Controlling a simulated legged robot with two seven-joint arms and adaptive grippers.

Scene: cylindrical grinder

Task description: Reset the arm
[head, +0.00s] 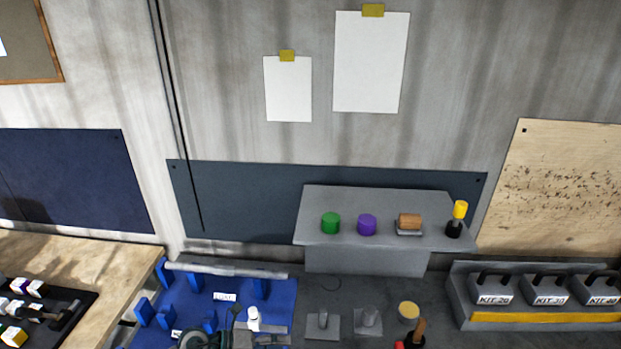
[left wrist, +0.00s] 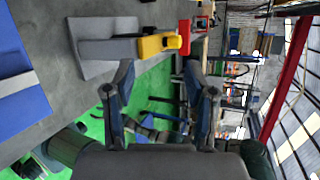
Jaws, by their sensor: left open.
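My left gripper (left wrist: 160,82) shows in the left wrist view with its two dark fingers spread apart. Nothing is between the fingertips; the background of green floor shows through the gap. In the head view, dark grey-green parts (head: 205,339) at the bottom edge, over the blue fixture board, look like part of my left arm, mostly cut off by the frame. My right gripper is in neither view.
A grey shelf (head: 375,192) carries a green cylinder (head: 330,223), a purple cylinder (head: 367,225), an orange-brown piece (head: 409,222) and a yellow-black tool (head: 458,218). A blue board (head: 275,300) lies left; labelled kit weights (head: 545,290) stand right. Beyond the fingers is a yellow-ended part (left wrist: 160,43).

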